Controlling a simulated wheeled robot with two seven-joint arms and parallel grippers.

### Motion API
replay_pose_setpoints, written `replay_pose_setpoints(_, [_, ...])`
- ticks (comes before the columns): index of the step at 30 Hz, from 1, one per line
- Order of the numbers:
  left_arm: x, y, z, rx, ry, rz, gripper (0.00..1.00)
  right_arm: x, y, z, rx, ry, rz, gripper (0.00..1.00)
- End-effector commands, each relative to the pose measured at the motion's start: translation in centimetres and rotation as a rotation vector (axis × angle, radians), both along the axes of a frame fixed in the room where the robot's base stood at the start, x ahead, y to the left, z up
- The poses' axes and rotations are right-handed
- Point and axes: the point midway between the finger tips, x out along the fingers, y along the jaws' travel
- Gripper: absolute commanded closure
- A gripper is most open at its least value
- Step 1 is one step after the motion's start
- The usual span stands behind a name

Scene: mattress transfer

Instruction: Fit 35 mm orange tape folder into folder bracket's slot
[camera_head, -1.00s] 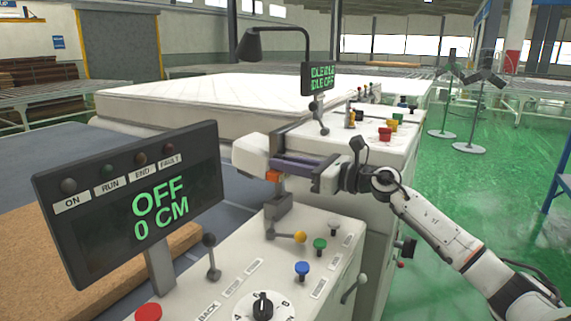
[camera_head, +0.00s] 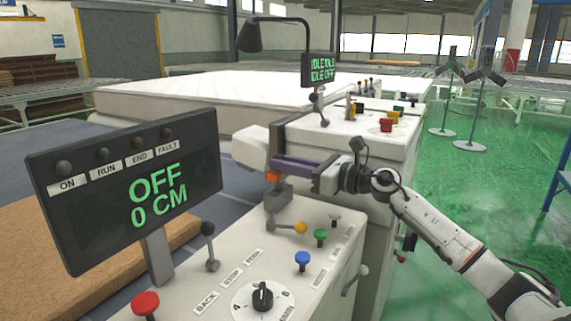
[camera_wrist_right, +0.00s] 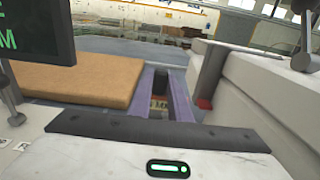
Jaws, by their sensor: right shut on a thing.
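My right gripper (camera_head: 284,172), with dark purple fingers, reaches in from the right over the front machine table. It is shut on a small orange tape folder (camera_head: 273,177) at its fingertips. The folder is just above or touching the grey folder bracket (camera_head: 279,197); I cannot tell which, and the slot is hidden. In the right wrist view, the two purple fingers flank a small piece with a partly legible "MM" label (camera_wrist_right: 158,104); most of the folder is hidden. My left gripper is not in view.
A display (camera_head: 135,190) reading "OFF 0 CM" stands at the front left. A lever with a yellow knob (camera_head: 300,228) and coloured buttons lie below the bracket. A white machine head (camera_head: 251,147) is beside the fingers. A white mattress (camera_head: 190,98) lies behind.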

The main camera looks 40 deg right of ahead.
Motion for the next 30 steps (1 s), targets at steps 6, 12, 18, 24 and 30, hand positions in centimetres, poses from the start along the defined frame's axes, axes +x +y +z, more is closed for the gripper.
replay_pose_setpoints(6, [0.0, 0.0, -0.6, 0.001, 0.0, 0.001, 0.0, 0.0, 0.0, -0.5, 0.001, -0.003, -0.001, 1.0])
replay_pose_setpoints(12, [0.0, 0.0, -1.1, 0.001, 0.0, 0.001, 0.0, 0.0, 0.0, -1.0, 0.001, -0.003, -0.001, 1.0])
replay_pose_setpoints(18, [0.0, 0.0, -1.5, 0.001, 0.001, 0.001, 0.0, 0.0, 0.0, -1.5, 0.001, -0.003, -0.001, 1.0])
replay_pose_setpoints(24, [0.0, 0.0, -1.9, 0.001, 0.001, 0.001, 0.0, 0.0, 0.0, -2.0, 0.0, -0.003, -0.001, 1.0])
replay_pose_setpoints(30, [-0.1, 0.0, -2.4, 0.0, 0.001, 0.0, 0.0, 0.0, 0.0, -2.5, 0.0, -0.003, -0.001, 1.0])
